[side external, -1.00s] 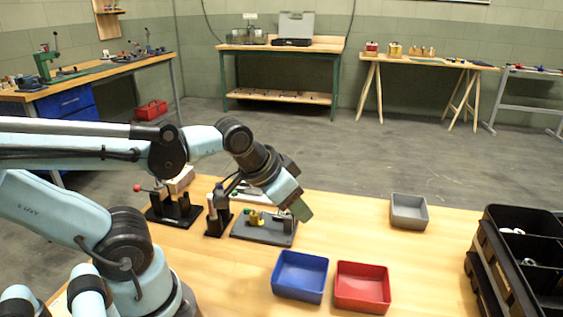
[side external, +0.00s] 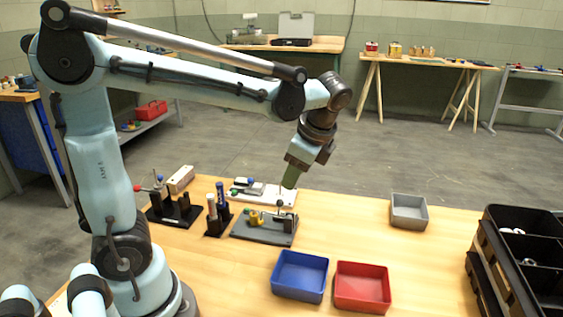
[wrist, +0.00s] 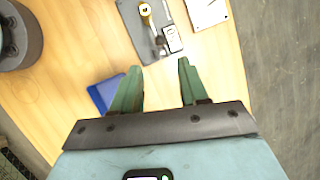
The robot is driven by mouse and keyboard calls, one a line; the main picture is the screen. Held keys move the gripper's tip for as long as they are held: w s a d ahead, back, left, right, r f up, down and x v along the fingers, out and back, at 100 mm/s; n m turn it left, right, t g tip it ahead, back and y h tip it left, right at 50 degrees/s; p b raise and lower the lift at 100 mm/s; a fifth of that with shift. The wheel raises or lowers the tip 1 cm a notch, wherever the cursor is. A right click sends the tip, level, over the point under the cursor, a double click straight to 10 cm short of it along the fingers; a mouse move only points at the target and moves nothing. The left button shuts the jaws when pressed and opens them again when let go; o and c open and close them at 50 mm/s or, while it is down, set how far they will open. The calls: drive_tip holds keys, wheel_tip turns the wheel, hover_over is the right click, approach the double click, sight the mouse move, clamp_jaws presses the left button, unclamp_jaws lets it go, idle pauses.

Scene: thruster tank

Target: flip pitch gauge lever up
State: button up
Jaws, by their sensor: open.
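A grey base plate (side external: 254,233) lies on the bench with a yellow fitting (side external: 255,217) and a small upright post-like part (side external: 280,209) that may be the pitch gauge lever; I cannot tell its exact position. In the wrist view the plate (wrist: 132,22) is at the top, with the yellow fitting (wrist: 145,10) and a dark part (wrist: 160,42) beside a white label (wrist: 174,38). My gripper (side external: 291,180) points down above the plate's far right side, apart from it. In the wrist view its green fingers (wrist: 158,80) are spread and empty.
A white board (side external: 285,198) lies behind the plate. Black stands (side external: 172,212) are to the left. A blue bin (side external: 299,276), a red bin (side external: 362,288) and a grey bin (side external: 409,211) stand in front and right. A black crate (side external: 485,275) is at the far right.

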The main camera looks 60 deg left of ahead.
sight(281, 201)
drive_tip(key=shift+x, duration=6)
drive_tip(key=shift+c, duration=0.4)
clamp_jaws()
